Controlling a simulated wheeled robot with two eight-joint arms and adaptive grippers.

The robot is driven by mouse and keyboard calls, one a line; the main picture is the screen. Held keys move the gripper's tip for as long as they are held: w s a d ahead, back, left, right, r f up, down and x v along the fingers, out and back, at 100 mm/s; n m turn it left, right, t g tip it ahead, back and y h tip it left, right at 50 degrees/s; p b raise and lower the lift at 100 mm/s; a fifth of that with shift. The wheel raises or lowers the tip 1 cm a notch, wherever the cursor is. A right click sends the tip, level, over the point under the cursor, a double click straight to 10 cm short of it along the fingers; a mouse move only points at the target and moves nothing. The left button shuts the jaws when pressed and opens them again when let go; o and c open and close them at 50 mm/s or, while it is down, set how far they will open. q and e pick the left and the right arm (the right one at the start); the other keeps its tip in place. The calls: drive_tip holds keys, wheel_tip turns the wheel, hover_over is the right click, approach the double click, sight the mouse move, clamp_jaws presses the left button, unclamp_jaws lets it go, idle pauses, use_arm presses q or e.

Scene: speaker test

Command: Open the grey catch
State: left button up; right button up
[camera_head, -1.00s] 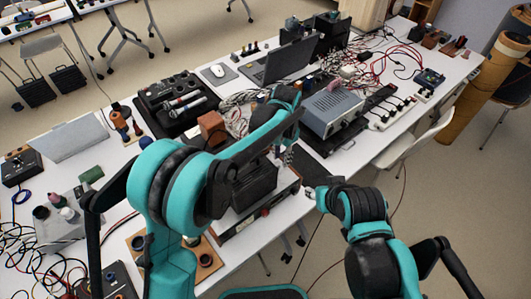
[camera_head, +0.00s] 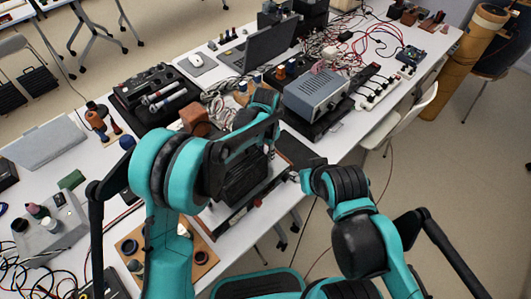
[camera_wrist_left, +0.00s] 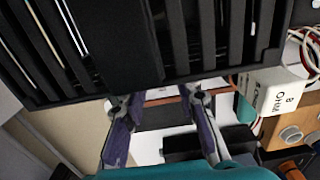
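A black slatted box (camera_head: 240,176) stands near the table's front edge, partly hidden behind my left arm. Its dark slats (camera_wrist_left: 205,35) fill the top of the left wrist view. I cannot make out a grey catch in either view. My left gripper (camera_head: 270,146) is beside the box's upper right side. In the left wrist view its two fingers (camera_wrist_left: 157,96) stand apart with nothing visible between them, just below the slats. My right gripper (camera_head: 296,176) is small and dark, to the right of the box at the table's front edge; its fingers are unclear.
A grey metal instrument (camera_head: 316,94) stands behind and right of the box. Tangled wires (camera_head: 330,52) lie at the back right. A white block marked 8 OHM (camera_wrist_left: 272,92) is right of the left fingers. A brown block (camera_head: 194,120) stands behind my left arm.

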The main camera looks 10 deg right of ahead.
use_arm(q)
clamp_jaws()
drive_tip(key=m, duration=0.3)
drive_tip(key=shift+m, duration=0.4)
drive_tip(key=m, duration=0.4)
drive_tip(key=shift+m, duration=0.3)
drive_tip(key=m, duration=0.8)
drive_tip(key=shift+m, duration=0.3)
